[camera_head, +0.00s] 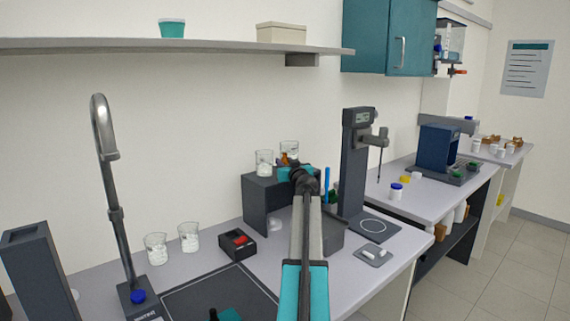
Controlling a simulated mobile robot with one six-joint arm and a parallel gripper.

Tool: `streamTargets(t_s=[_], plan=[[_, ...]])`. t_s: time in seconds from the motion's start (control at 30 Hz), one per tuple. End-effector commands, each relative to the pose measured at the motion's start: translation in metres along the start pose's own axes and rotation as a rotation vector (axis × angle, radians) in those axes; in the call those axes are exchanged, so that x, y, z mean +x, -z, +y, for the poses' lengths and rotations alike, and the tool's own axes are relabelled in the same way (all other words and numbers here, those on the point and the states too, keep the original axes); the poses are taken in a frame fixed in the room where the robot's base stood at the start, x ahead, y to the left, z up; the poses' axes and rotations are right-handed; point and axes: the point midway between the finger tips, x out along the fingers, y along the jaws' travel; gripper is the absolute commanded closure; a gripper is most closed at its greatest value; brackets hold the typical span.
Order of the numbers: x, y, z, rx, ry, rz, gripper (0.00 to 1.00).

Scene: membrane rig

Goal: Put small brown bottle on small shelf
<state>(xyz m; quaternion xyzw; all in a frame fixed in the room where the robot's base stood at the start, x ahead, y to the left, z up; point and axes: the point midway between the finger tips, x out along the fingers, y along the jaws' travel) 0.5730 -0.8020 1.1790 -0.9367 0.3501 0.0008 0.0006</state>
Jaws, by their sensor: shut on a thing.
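The small shelf (256,211) is a dark grey riser on the left bench, with an open space beneath its top. My gripper (287,169) is over the right part of this shelf, seen from behind. It is shut on the small brown bottle (284,158), of which only a little orange-brown shows beyond the gripper. The gripper and arm hide the rest of the bottle, so I cannot tell whether its base touches the shelf top.
Glass beakers (264,163) with white contents stand on the shelf close to the gripper. A tall dark stand (357,160) and a blue upright item (327,184) are to the right. A tap (113,190) rises at left. A wall shelf (200,46) hangs above.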

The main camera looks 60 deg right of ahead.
Motion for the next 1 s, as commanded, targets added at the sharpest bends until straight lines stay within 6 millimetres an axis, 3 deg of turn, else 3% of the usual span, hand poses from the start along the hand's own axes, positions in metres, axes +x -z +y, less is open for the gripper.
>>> streamTargets(t_s=[0.53, 0.57, 0.6, 1.0], plan=[[0.0002, -0.0066, -0.0008, 0.0, 0.0, 0.001, 0.95], [0.0002, -0.0065, -0.0009, 0.0, 0.001, 0.001, 0.7], [0.0002, -0.0059, -0.0009, 0.0, 0.001, 0.001, 0.64], [0.0003, -0.0049, -0.0013, 0.0, 0.001, 0.001, 0.64]])
